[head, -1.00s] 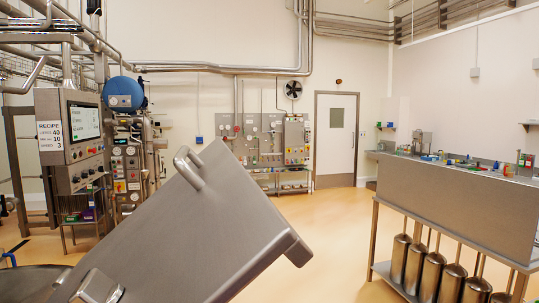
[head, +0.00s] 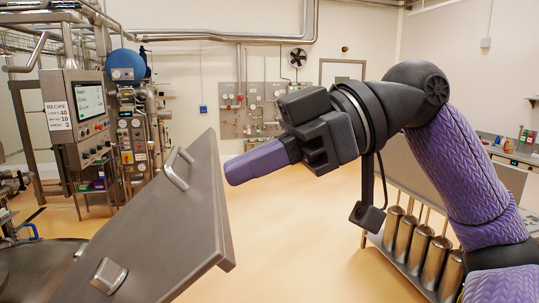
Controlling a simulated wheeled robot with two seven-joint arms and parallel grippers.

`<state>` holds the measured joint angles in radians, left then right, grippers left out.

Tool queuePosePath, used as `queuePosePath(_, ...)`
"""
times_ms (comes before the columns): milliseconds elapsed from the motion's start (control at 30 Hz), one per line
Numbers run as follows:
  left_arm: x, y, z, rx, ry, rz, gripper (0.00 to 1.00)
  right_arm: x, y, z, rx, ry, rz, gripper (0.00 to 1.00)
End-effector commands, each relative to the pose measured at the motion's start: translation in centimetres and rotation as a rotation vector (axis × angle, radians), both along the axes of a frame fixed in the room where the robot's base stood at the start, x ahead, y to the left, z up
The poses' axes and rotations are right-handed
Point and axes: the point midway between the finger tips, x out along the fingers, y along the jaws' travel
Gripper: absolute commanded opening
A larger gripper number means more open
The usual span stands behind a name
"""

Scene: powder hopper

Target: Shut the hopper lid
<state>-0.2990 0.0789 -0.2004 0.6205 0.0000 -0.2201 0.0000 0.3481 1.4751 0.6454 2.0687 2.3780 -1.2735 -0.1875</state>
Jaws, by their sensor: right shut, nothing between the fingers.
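The hopper lid (head: 145,225) is a grey metal plate standing open and tilted in the lower left of the head view. It has a bar handle (head: 176,168) near its upper edge and a metal fitting (head: 108,275) lower down. Part of the round hopper (head: 35,262) shows at the bottom left, partly hidden by the lid. My right gripper (head: 232,171) is shut and empty, with its purple fingers pointing left at the lid's right edge. I cannot tell whether they touch it. My left gripper is not in view.
A control panel (head: 88,105) with a recipe sign stands at the left. The floor (head: 300,250) between is clear.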

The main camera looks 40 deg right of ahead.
Motion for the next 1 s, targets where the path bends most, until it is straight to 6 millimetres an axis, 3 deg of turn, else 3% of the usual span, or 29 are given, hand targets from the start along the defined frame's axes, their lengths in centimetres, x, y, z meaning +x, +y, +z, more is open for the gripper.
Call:
queuePosePath(267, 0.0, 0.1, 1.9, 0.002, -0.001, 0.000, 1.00, 2.9, 4.8, -2.0, -0.003, 0.008, 0.001, 0.00)
queuePosePath(333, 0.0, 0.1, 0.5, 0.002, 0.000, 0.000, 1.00, 2.4, 3.8, -3.5, 0.010, -0.001, 0.003, 0.00)
queuePosePath(500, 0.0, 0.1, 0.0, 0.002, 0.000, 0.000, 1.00, 1.7, 2.7, -4.8, 0.007, 0.001, 0.001, 0.00)
queuePosePath(1000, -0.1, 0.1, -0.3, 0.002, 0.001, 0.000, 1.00, 1.6, 2.3, -5.4, 0.009, -0.002, -0.001, 0.00)
